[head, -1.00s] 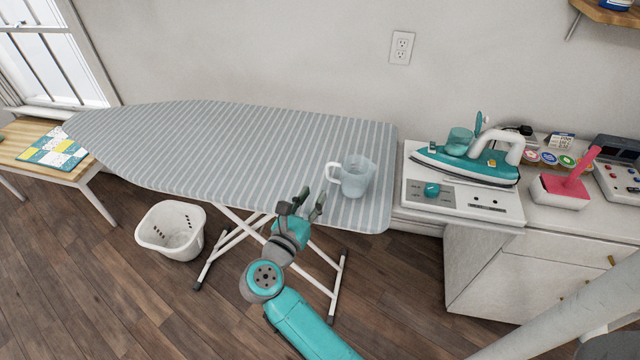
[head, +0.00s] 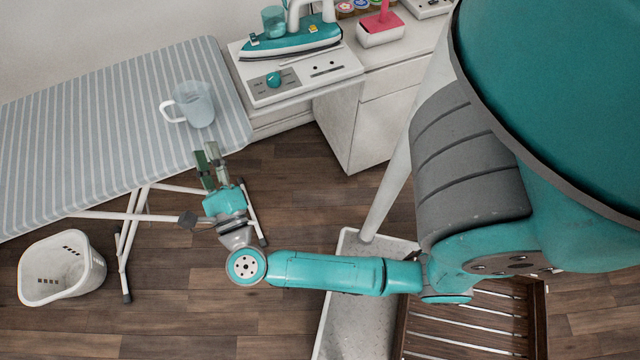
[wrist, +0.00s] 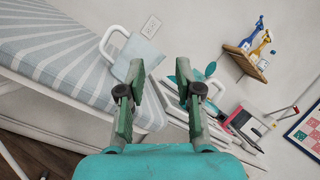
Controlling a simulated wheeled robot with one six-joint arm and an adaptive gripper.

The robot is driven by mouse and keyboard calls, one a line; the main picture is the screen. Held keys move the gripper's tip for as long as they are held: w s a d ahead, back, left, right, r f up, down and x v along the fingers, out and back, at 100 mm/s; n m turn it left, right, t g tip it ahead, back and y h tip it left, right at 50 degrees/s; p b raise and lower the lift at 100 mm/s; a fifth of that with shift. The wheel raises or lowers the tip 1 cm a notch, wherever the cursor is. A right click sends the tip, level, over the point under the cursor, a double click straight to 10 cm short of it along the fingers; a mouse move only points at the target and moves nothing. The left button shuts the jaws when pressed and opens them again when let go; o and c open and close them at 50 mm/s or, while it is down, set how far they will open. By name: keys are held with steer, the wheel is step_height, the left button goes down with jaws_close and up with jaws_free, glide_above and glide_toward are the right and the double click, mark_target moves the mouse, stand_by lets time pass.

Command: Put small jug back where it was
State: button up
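The small jug (head: 196,104), pale translucent blue with a white handle on its left, stands upright on the right end of the striped ironing board (head: 130,85). It also shows in the wrist view (wrist: 138,52), beyond the left finger, which overlaps its lower part. My gripper (head: 209,160) is open and empty at the board's front edge, just short of the jug in the head view. In the wrist view the two fingers of my gripper (wrist: 157,105) stand well apart with nothing between them.
Right of the board, a teal iron (head: 292,40) rests on a white station (head: 300,78) on the cabinet. A pink-handled item (head: 380,28) stands beyond it. A white basket (head: 60,268) is on the floor at left. Bare floor (head: 290,175) lies before the cabinet.

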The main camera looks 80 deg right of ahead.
steer(key=s+a+f+m+y, duration=0.2)
steer(key=s+m+y, duration=0.4)
steer(key=s+m, duration=0.3)
steer(key=s+a+f+m+t+y, duration=0.1)
steer(key=s+a+f+m+y, duration=0.1)
steer(key=s+a+m+y, duration=0.3)
steer(key=s+a+f+m+y, duration=0.2)
steer(key=s+a+m+y, duration=0.2)
steer(key=s+m, duration=0.8)
steer(key=m+y, duration=0.2)
steer(key=m, duration=0.5)
steer(key=shift+s+a+f+m+y, duration=0.2)
steer(key=shift+s+a+m+y, duration=0.05)
steer(key=shift+s+m+y, duration=0.15)
